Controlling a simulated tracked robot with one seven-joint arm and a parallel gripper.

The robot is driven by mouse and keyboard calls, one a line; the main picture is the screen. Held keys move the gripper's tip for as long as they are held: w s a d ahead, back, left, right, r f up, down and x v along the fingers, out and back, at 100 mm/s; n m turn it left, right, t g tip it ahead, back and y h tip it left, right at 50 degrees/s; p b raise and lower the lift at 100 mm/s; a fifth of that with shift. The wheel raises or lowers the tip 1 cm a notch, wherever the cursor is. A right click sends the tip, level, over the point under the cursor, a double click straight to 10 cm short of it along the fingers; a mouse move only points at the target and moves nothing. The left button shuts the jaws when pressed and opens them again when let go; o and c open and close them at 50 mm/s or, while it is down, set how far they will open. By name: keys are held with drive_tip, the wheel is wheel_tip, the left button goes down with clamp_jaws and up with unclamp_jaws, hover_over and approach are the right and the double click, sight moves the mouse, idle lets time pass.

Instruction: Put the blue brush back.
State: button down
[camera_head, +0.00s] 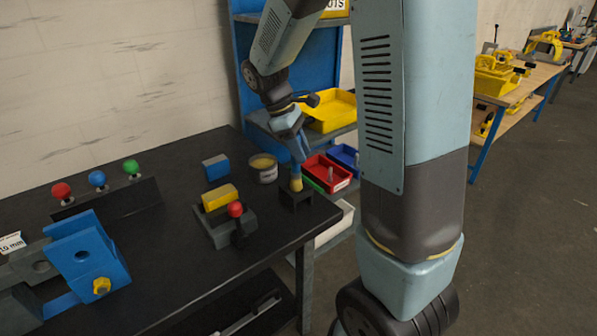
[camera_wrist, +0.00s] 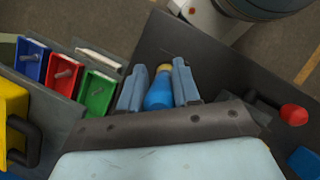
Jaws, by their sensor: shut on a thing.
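The blue brush shows in the wrist view (camera_wrist: 159,93) between the two fingers of my gripper (camera_wrist: 158,88), with a tan end beyond the blue part. In the head view my gripper (camera_head: 300,150) points down over the far right corner of the black bench, shut on the brush. The brush's tan lower end (camera_head: 296,183) is at the top of a small black block holder (camera_head: 295,199). I cannot tell whether it is inside the holder or just above it. The fingers hide most of the blue part in the head view.
A tin (camera_head: 263,170) stands close left of the holder. A blue block (camera_head: 215,167) and a fixture with a yellow block (camera_head: 220,197) and red knob (camera_head: 235,209) are farther left. A red bin (camera_head: 340,184) and a yellow tray (camera_head: 335,115) sit on the blue rack beyond the bench.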

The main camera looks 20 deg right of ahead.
sight(300, 172)
drive_tip(key=shift+a+f, duration=0.1)
drive_tip(key=shift+f, duration=2.45)
drive_tip(key=c, duration=0.8)
unclamp_jaws()
drive_tip(key=shift+f, duration=0.1)
drive_tip(key=v, duration=1.2)
drive_tip(key=s+d+r+m+t+y, duration=0.1)
drive_tip(key=s+r+m+t, duration=0.1)
drive_tip(key=s, duration=0.5)
drive_tip(key=s+d+r+m+t+y, duration=0.1)
drive_tip(key=s+r+m+t, duration=0.2)
drive_tip(key=s+m, duration=0.2)
drive_tip(key=s+d+r+m+t+y, duration=0.1)
drive_tip(key=s+r+m+t, duration=0.2)
drive_tip(key=s, duration=0.6)
drive_tip(key=shift+s+r+m+y, duration=0.25)
drive_tip(key=shift+s+m+y, duration=0.15)
